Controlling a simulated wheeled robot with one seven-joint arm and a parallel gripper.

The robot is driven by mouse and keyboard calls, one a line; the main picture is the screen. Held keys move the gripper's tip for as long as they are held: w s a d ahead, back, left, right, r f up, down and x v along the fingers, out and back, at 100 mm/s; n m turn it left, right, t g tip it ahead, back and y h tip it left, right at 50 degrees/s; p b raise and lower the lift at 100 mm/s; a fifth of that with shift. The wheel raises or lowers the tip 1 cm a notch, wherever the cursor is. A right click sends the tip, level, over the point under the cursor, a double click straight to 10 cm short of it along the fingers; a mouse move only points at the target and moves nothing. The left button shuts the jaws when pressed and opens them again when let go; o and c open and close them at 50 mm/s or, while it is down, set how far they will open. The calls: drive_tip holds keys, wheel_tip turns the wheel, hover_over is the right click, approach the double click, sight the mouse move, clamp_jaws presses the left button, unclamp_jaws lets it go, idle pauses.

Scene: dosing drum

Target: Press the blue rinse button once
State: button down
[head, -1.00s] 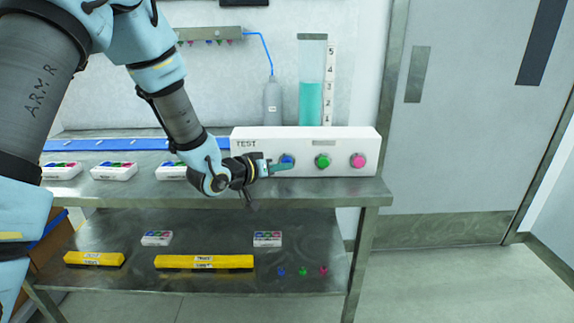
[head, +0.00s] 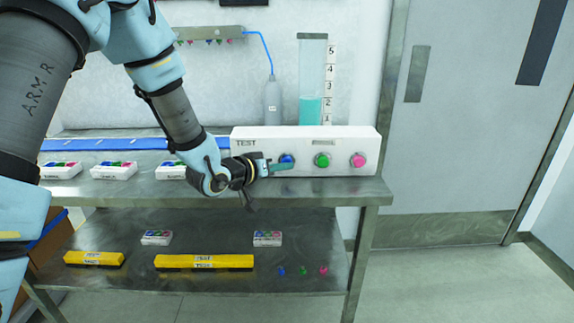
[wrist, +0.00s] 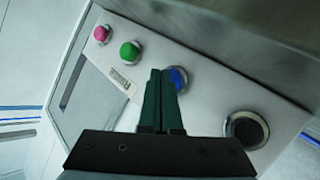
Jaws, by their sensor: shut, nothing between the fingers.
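The blue rinse button (head: 287,158) is at the left of a row on the front of the white TEST box (head: 340,140). My gripper (head: 292,167) is shut and empty, with its dark green fingers pointing at that button and their tips at its lower edge. In the wrist view the shut fingertips (wrist: 160,72) overlap the left part of the blue button (wrist: 179,78). Whether they touch or push it I cannot tell. A green button (head: 322,160) and a pink button (head: 358,160) sit to its right.
A clear drum (head: 312,85) with teal liquid (head: 310,112) stands behind the box, beside a numbered scale (head: 330,85). A dark round fitting (wrist: 246,130) is on the box face. Yellow bars (head: 204,262) and small trays lie on the lower shelf.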

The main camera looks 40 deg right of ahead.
drive_tip(key=shift+s+a, duration=0.3)
drive_tip(key=shift+s, duration=0.05)
drive_tip(key=shift+s+a+b, duration=0.3)
drive_tip(key=shift+s+a, duration=0.5)
drive_tip(key=shift+s, duration=0.2)
drive_tip(key=shift+s+a+b, duration=0.3)
drive_tip(key=shift+s+a, duration=0.5)
drive_tip(key=shift+s, duration=0.15)
drive_tip(key=shift+w, duration=0.1)
drive_tip(key=w+a+n+t+y, duration=0.1)
drive_tip(key=w+a+y, duration=0.2)
drive_tip(key=w+a, duration=0.35)
drive_tip(key=w+a+f+n+t+y+p, duration=0.1)
drive_tip(key=w+a+n+t+y, duration=0.15)
drive_tip(key=a, duration=0.65)
drive_tip(key=w+a+n+t+y, duration=0.1)
drive_tip(key=w+a+y, duration=0.2)
drive_tip(key=w+a, duration=0.35)
drive_tip(key=s+a+r+n+g+y, duration=0.1)
drive_tip(key=s+a, duration=0.4)
drive_tip(key=a, duration=0.7)
drive_tip(key=s+a+r+n+g+y, duration=0.1)
drive_tip(key=s+a+n+g+y, duration=0.3)
drive_tip(key=a, duration=0.9)
drive_tip(key=shift+s+r+y+p, duration=0.2)
drive_tip(key=shift+s+y+p, duration=0.2)
drive_tip(key=shift+s, duration=0.5)
